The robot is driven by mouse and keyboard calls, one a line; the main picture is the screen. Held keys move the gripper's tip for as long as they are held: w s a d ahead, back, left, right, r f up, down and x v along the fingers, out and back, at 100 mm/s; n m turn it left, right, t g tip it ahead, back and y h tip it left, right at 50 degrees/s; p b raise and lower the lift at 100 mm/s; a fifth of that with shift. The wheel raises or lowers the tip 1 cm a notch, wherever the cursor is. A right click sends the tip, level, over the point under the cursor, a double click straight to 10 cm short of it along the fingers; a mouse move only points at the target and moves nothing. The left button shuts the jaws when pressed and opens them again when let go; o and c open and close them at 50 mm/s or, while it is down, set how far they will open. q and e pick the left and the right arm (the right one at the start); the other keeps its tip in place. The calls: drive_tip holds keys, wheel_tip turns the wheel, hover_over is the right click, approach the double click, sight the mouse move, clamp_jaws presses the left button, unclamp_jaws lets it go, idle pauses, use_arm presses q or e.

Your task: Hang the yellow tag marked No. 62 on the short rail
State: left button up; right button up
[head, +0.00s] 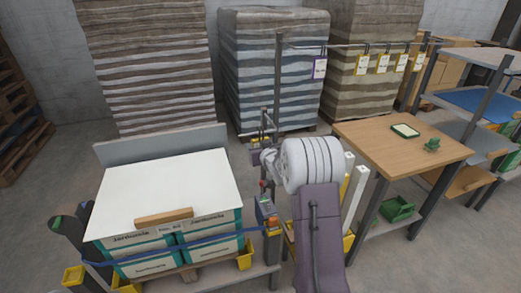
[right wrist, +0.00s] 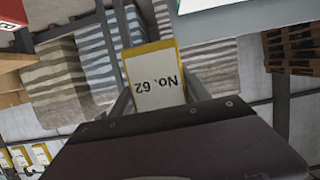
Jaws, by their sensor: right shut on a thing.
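The yellow-edged tag marked No. 62 (right wrist: 155,78) is held in my right gripper (right wrist: 157,103) and reads upside down in the right wrist view. Its white face is toward the camera. In the head view my right arm rises from the bottom centre; the gripper and held tag cannot be made out clearly there. A thin rail (head: 345,45) runs right from a tall grey post and carries a purple-edged tag (head: 319,69) and several yellow tags (head: 382,64). A small bracket (head: 264,132) stands lower, left of my wrist; I cannot tell whether it is the short rail. My left gripper is not seen.
A white-topped unit (head: 165,185) with teal boxes and a wooden block (head: 164,216) stands at left front. A wooden table (head: 385,145) with a green-edged tray (head: 405,130) stands at right. Stacked sacks (head: 270,75) fill the back. Bare floor lies between.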

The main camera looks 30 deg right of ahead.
drive_tip(key=shift+w+d+f+b, duration=0.25)
drive_tip(key=shift+w+f+b, duration=0.5)
drive_tip(key=shift+w+f, duration=0.5)
drive_tip(key=o, duration=1.4)
drive_tip(key=v, duration=0.9)
drive_tip(key=shift+r, duration=0.15)
